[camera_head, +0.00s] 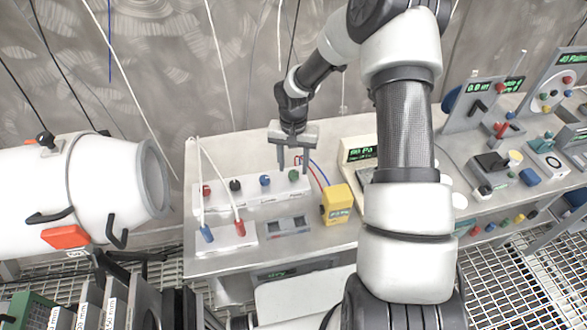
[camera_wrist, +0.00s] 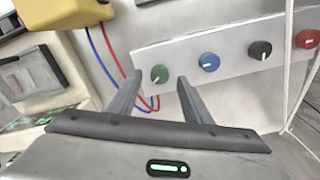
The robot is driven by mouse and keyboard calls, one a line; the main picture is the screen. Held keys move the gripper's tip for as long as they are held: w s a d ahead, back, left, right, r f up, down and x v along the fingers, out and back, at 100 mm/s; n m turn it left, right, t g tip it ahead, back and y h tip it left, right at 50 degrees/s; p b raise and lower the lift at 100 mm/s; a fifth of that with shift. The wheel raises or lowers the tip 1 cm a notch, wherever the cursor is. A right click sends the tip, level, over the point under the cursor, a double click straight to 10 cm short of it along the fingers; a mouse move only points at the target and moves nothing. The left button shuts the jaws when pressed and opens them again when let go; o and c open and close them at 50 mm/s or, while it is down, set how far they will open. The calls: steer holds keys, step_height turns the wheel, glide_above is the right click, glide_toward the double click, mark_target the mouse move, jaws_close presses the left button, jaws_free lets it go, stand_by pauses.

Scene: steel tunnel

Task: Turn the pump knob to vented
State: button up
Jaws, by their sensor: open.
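A white strip panel (camera_head: 250,195) on the bench carries a row of knobs: red (camera_head: 206,190), black (camera_head: 235,185), blue (camera_head: 265,180) and green (camera_head: 294,175). I cannot read labels telling which is the pump knob. My gripper (camera_head: 294,166) is open above the green knob. In the wrist view, the green knob (camera_wrist: 159,74) appears between the fingertips (camera_wrist: 159,82), with a gap on each side; its white mark points down-left. The blue knob (camera_wrist: 209,62), black knob (camera_wrist: 261,49) and red knob (camera_wrist: 307,39) run off to the right.
A yellow box (camera_head: 336,204) stands right of the panel, with red and blue cables (camera_head: 319,172) running behind it. A front plate with blue and red plugs (camera_head: 226,238) has white cables rising past the panel's left end. A display unit (camera_head: 359,154) stands to the right.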

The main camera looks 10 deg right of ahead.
mark_target(294, 175)
steer(key=shift+f, duration=1.25)
steer(key=c, duration=1.1)
steer(key=shift+o, duration=0.2)
steer(key=shift+n, duration=0.4)
steer(key=n+b, duration=0.1)
steer(key=n, duration=0.3)
steer(key=shift+n+b, duration=0.3)
steer(key=shift+b, duration=0.1)
steer(key=n, duration=0.5)
steer(key=shift+n, duration=0.3)
steer(key=shift+b, duration=0.3)
